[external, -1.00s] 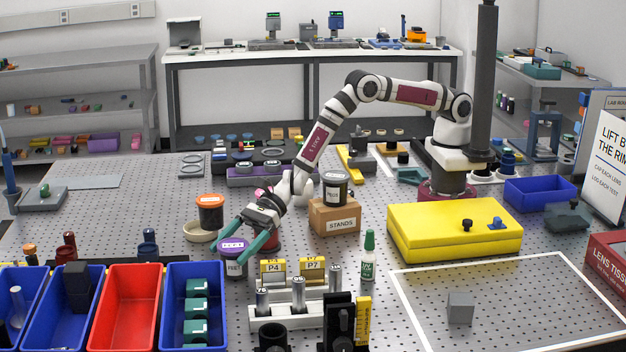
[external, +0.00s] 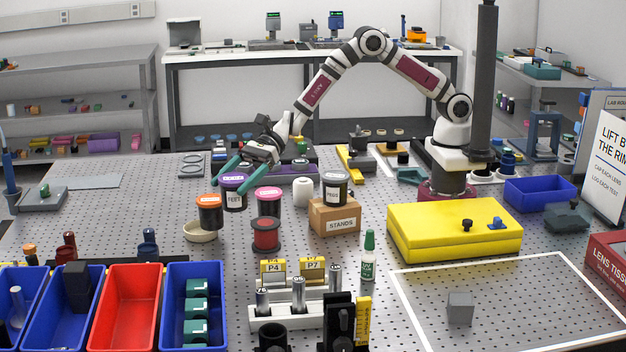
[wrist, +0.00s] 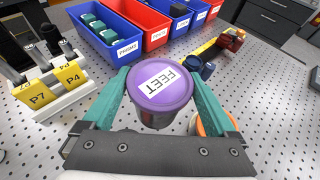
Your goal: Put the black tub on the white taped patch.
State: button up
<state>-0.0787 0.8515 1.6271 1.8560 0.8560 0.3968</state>
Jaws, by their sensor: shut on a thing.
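My gripper (external: 228,186) is shut on the purple-lidded tub (external: 233,198), labelled FEET, and holds it raised above the bench, beside the orange-lidded tub. In the wrist view the purple lid (wrist: 160,82) sits between my two green fingers (wrist: 160,98). The black-lidded tub (external: 336,188) stands upright on the cardboard STANDS box (external: 335,218), to the right of my gripper and apart from it. The white taped patch (external: 510,264) is a white outline on the bench at the front right. A grey block (external: 460,309) stands inside it.
A yellow case (external: 455,232) lies between the STANDS box and the patch. A green-capped bottle (external: 368,256) stands in front. Bins (external: 125,308) line the front left.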

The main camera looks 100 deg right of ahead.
aim_at(233, 177)
notch_tip(233, 177, up, 6)
jog(key=shift+f, duration=0.25)
jog(key=s+a+n+g+y, duration=0.4)
jog(key=s+a+n+g, duration=0.4)
jog(key=s+a, duration=0.5)
jog(key=s+a+n+g+h, duration=0.2)
jog(key=s+n+g, duration=0.35)
jog(key=s, duration=0.65)
jog(key=s+a+n+g+h, duration=0.15)
jog(key=s+n+g, duration=0.4)
jog(key=s, duration=0.65)
jog(key=shift+m+h, duration=0.25)
jog(key=shift+m, duration=0.15)
jog(key=shift+s+a+f, duration=1.15)
jog(key=shift+a+f, duration=0.3)
jog(key=shift+f, duration=1.25)
jog(key=shift+s+a+f, duration=1.2)
jog(key=shift+a+f, duration=0.2)
jog(key=shift+f, duration=1.35)
jog(key=shift+s+a+f, duration=1.15)
jog(key=shift+a+f, duration=0.3)
jog(key=shift+f, duration=1.25)
jog(key=shift+f, duration=0.1)
